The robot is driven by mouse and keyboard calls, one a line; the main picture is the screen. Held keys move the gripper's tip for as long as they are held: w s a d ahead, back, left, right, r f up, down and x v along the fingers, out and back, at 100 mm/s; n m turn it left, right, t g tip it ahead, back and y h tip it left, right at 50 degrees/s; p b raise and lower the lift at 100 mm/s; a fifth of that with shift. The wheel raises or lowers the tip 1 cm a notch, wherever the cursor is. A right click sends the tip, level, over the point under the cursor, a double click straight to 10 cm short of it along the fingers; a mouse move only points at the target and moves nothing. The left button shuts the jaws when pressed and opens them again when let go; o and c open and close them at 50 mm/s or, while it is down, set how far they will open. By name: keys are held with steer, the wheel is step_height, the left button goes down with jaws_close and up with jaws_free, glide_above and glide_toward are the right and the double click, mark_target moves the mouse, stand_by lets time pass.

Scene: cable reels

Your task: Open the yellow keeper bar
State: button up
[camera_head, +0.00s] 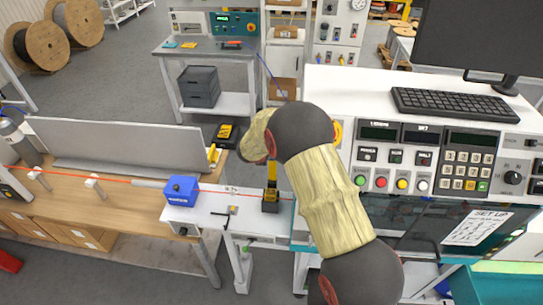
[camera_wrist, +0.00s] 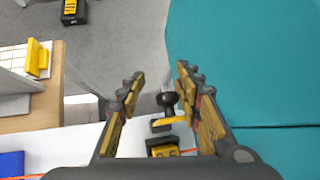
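The yellow keeper bar (camera_head: 272,172) stands up from a small black-and-yellow block (camera_head: 271,200) on the white bench end, partly behind my arm. In the wrist view the bar (camera_wrist: 167,122) shows with a round black knob (camera_wrist: 167,99) by it, above the yellow-topped block (camera_wrist: 163,147). My gripper (camera_wrist: 160,82) is open, one finger on each side of the knob and bar in that view. I cannot tell whether a finger touches them.
A red cable (camera_head: 110,181) runs along the bench through a blue box (camera_head: 181,191). A grey panel (camera_head: 115,145) stands to the left. A white control console (camera_head: 435,120) with buttons and a keyboard (camera_head: 455,104) is close on the right. A teal surface (camera_wrist: 250,70) fills the wrist view's right side.

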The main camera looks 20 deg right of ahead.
steer(key=shift+s+d+f+g, duration=0.1)
steer(key=shift+s+f+g, duration=0.05)
steer(key=shift+s+f, duration=0.35)
steer(key=shift+s+d+f+g, duration=0.15)
steer(key=shift+s+f, duration=0.1)
steer(key=shift+f, duration=0.35)
steer(key=w+r+v, duration=0.1)
steer(key=v, duration=1.2)
steer(key=shift+w, duration=0.25)
steer(key=shift+a, duration=0.1)
steer(key=shift+c, duration=0.5)
